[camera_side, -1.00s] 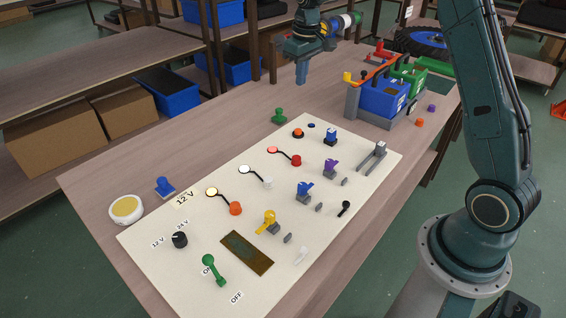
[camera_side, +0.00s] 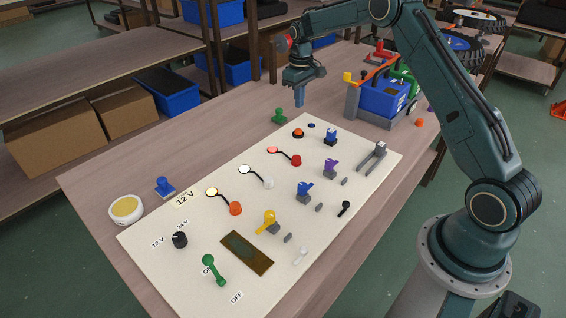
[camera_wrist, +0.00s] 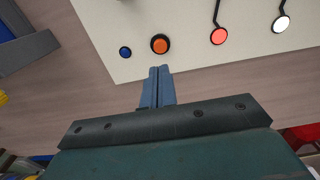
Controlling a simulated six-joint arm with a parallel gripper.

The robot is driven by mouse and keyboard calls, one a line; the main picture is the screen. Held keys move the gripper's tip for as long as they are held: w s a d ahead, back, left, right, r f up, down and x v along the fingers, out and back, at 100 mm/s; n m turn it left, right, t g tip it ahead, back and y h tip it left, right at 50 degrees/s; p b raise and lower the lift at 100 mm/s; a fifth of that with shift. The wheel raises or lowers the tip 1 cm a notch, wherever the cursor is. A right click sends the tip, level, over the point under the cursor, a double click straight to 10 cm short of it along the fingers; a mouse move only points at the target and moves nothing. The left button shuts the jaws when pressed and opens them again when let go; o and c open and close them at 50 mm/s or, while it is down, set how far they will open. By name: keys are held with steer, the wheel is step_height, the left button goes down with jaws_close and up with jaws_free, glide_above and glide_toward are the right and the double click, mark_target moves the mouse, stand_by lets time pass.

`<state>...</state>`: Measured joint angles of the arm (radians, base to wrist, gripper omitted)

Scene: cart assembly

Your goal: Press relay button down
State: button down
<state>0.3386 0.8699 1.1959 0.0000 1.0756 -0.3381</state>
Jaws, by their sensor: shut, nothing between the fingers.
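An orange button in a black ring (camera_side: 298,133) sits at the far end of the white board (camera_side: 221,293); it also shows in the wrist view (camera_wrist: 160,44). A small dark-blue button (camera_side: 311,126) is beside it, also in the wrist view (camera_wrist: 125,52). No label shows which is the relay button. My gripper (camera_side: 299,104) is shut and empty, pointing down above the table just beyond the board's far edge. In the wrist view, its blue fingertips (camera_wrist: 160,68) appear just below the orange button, apart from it.
A green knob-like piece (camera_side: 279,116) stands on the table near the board's far edge. A grey rack with a blue bin (camera_side: 383,97) is to the right. Red (camera_side: 295,160) and white (camera_side: 267,183) buttons, a blue switch (camera_side: 331,137) and levers stand on the board.

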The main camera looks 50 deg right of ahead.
mark_target(298, 130)
steer(key=shift+f, duration=3.95)
steer(key=shift+f, duration=0.25)
steer(key=shift+f, duration=0.45)
steer(key=shift+r, duration=2.8)
steer(key=shift+r, duration=0.1)
